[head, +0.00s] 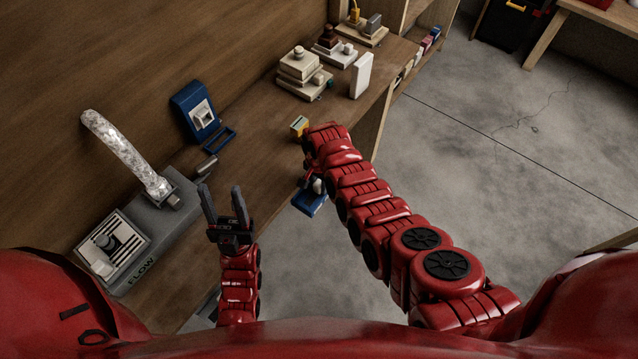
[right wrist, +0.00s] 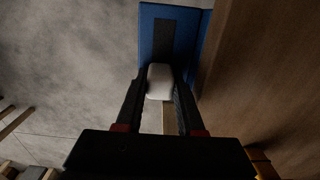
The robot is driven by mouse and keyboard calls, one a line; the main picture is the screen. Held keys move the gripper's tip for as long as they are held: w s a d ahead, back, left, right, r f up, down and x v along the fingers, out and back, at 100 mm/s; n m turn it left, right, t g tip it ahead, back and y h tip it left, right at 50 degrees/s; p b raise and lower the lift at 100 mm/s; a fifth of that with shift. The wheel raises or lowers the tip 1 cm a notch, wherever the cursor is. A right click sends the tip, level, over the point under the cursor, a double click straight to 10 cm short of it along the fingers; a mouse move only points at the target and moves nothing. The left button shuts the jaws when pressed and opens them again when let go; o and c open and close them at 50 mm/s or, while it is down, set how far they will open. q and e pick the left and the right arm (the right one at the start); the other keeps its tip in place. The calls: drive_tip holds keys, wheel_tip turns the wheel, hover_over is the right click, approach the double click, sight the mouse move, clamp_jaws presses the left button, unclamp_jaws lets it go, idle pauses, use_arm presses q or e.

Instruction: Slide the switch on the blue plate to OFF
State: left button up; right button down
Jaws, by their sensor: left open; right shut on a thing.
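The blue plate (right wrist: 170,28) fills the top of the right wrist view, with a dark slot down its middle. The white switch knob (right wrist: 160,80) sits at the lower end of that slot, as pictured. My right gripper (right wrist: 160,88) is shut on the knob, one dark finger on each side. In the head view the blue plate (head: 309,203) shows at the bench's front edge, partly hidden by my right arm. My left gripper (head: 220,193) is open and empty, near the grey flow unit. I see no readable ON or OFF mark.
A grey unit marked FLOW (head: 145,265) with a silver hose (head: 125,155) stands at left. A blue wall box (head: 196,108) leans behind. The concrete floor at right is open.

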sight(310, 200)
drive_tip(key=s+a, duration=0.1)
drive_tip(key=s+a+p, duration=0.1)
drive_tip(key=s, duration=0.1)
drive_tip(key=shift+a, duration=0.1)
drive_tip(key=shift+s+a, duration=0.2)
drive_tip(key=shift+s, duration=0.1)
drive_tip(key=shift+f, duration=0.1)
drive_tip(key=c, duration=0.9)
unclamp_jaws()
drive_tip(key=shift+o, duration=0.5)
